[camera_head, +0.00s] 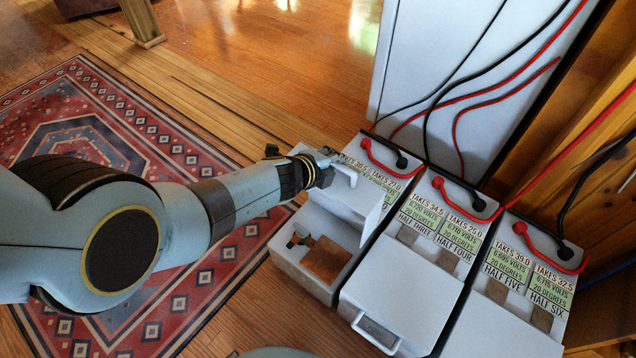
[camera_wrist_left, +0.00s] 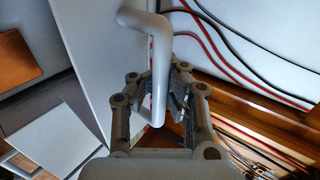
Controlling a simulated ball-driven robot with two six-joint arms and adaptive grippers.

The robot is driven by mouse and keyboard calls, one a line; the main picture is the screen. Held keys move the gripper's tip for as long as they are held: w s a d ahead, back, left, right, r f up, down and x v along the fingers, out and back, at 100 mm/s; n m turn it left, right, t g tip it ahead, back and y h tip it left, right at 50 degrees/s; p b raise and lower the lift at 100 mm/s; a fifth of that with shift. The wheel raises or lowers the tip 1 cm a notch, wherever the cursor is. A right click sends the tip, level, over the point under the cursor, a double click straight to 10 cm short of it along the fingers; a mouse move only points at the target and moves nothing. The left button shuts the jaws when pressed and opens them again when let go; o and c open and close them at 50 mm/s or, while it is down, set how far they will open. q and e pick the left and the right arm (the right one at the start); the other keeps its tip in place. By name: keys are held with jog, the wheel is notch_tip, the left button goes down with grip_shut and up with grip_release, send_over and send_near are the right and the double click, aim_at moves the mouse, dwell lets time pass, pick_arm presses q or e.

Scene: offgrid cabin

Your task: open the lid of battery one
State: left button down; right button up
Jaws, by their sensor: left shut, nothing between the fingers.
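Battery one (camera_head: 300,272) is the leftmost of the grey battery boxes in the head view. Its lid (camera_head: 345,208) stands raised on edge, and the front of the box is open below it. My left gripper (camera_head: 328,163) is at the lid's white handle (camera_head: 345,173). In the left wrist view the handle (camera_wrist_left: 158,75) runs down by the fingers of the gripper (camera_wrist_left: 165,100), which is shut with nothing gripped. My right gripper is out of view.
Battery two (camera_head: 405,280) and battery three (camera_head: 505,330) stand to the right with lids down. Red and black cables (camera_head: 450,100) run up past a white cabinet (camera_head: 425,50). A patterned rug (camera_head: 200,290) and open wooden floor lie left.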

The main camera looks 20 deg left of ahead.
pick_arm(q)
jog(key=w, duration=0.2)
jog(key=w+d+r, duration=0.1)
jog(key=shift+w+b, duration=0.15)
jog(key=shift+b, duration=0.2)
jog(key=shift+w+d, duration=0.25)
jog(key=shift+w, duration=0.35)
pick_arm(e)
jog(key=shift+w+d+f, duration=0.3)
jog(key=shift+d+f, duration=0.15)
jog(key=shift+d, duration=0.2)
pick_arm(q)
jog(key=c, duration=1.3)
grip_release()
jog(key=shift+s, duration=0.15)
jog(key=shift+s+f, duration=0.1)
jog(key=shift+f, duration=0.05)
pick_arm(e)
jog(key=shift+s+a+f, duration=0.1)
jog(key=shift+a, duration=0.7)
